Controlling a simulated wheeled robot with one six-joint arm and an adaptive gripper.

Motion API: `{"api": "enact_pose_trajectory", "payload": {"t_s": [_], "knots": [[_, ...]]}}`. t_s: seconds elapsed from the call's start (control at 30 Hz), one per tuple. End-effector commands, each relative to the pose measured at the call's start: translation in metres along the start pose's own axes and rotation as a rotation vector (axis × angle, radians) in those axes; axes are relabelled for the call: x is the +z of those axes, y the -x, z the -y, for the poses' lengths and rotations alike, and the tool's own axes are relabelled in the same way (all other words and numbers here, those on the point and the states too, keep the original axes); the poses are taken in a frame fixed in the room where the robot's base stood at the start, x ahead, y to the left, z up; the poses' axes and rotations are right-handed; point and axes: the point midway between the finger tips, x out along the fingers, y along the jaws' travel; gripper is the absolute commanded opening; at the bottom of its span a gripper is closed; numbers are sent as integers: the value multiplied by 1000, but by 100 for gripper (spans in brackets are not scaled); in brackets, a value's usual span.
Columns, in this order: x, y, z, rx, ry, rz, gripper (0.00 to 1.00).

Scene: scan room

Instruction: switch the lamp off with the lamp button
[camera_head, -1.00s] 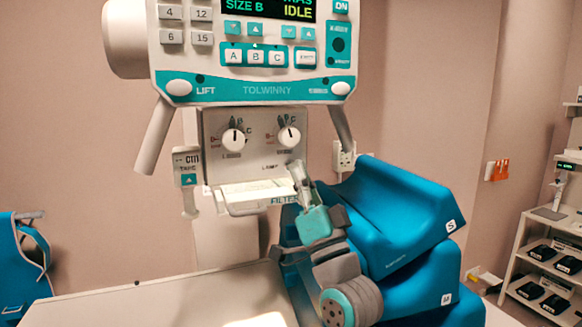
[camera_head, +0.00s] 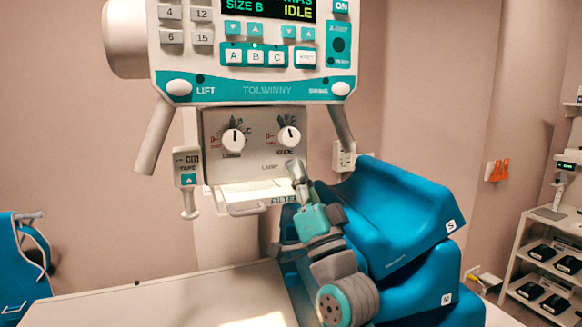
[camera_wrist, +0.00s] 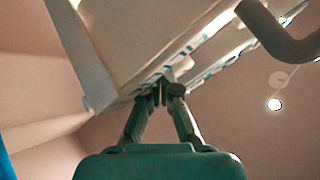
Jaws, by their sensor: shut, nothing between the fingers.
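My gripper hides part of the panel's lower right edge. In the wrist view my gripper (camera_wrist: 162,92) points up at the underside of the pale housing (camera_wrist: 130,40), close to its edge. I cannot tell whether it touches.
A control console (camera_head: 255,50) with a display reading "SIZE B" and "IDLE" hangs above the panel. A pale tray with a handle (camera_head: 245,196) sits below it. Blue cushions (camera_head: 400,225) are at right, a light table top (camera_head: 160,300) in front.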

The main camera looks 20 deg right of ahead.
Motion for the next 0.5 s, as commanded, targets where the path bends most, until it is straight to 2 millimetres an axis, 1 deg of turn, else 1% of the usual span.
{"api": "enact_pose_trajectory", "payload": {"t_s": [0.5], "knots": [[3, -3, -3, 1, 0, 1, 0]]}}
